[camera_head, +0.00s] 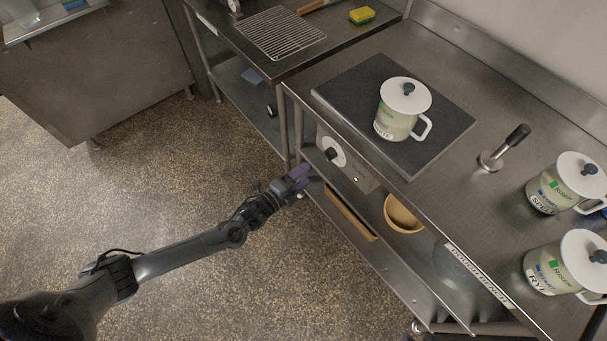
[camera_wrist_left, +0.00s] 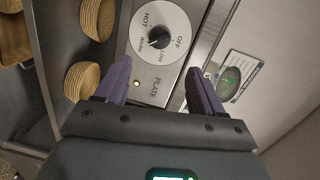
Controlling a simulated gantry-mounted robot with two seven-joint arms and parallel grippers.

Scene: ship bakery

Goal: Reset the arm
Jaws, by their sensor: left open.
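My left arm reaches in from the lower left in the head view. My left gripper (camera_head: 299,178) is in front of the bench's front edge, by the control panel with the plate knob. In the left wrist view my left gripper (camera_wrist_left: 164,85) has its two purple fingers apart with nothing between them. The plate knob (camera_wrist_left: 159,37), marked OFF, LOW, WARM and HOT, lies just beyond the fingertips, and a small lamp (camera_wrist_left: 137,83) on the panel glows amber. The knob also shows in the head view (camera_head: 333,152). My right gripper is not in view.
A white-lidded jar (camera_head: 396,121) stands on the dark hot plate (camera_head: 345,88). Two similar jars (camera_head: 567,181) (camera_head: 566,264) stand at the right. A metal tamper-like tool (camera_head: 492,160) stands between. Wooden bowls (camera_head: 402,213) sit on the lower shelf. The floor (camera_head: 190,180) around my arm is clear.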

